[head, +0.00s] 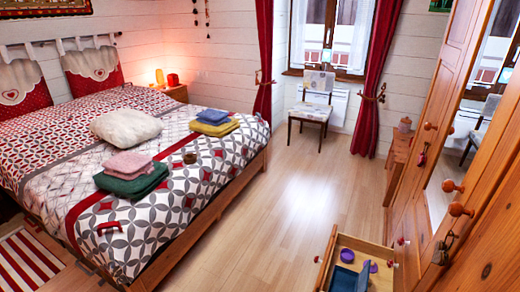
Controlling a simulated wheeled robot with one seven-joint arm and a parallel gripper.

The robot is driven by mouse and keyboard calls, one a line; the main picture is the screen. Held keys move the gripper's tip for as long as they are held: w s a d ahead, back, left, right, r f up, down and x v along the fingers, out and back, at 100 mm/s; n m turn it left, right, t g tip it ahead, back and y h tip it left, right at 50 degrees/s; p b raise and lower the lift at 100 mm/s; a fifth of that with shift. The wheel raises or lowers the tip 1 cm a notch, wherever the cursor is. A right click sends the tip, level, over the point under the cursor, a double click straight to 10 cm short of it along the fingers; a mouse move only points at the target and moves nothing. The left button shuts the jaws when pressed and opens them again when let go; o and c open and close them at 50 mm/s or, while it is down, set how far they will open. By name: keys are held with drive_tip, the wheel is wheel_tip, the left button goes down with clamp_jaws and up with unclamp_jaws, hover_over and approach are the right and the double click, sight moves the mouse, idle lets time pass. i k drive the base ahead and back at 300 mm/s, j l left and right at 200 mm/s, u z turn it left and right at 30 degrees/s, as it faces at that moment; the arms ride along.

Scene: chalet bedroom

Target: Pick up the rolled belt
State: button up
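A small dark brown round thing, which looks like the rolled belt (190,157), lies on the patterned bed cover (185,190). It is near the bed's right side, to the right of the pink and green folded cloths and below the blue and yellow ones. It is too small to make out the coils or a buckle. Nothing covers it. My gripper is not in view.
Folded pink and green cloths (130,172), blue and yellow cloths (214,123), a white cushion (126,128) and a red item (108,228) lie on the bed. An open drawer (341,245) juts out at lower right. The wooden floor (290,190) between is clear.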

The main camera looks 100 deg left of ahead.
sight(192, 158)
drive_tip(key=u, duration=3.35)
drive_tip(key=i+l+u, duration=0.2)
drive_tip(key=i+l, duration=0.35)
drive_tip(key=i, duration=0.2)
drive_tip(key=i+l+u, duration=0.25)
drive_tip(key=i+l, duration=0.4)
drive_tip(key=i+l+u, duration=0.2)
drive_tip(key=i+l, duration=0.5)
drive_tip(key=l, duration=0.15)
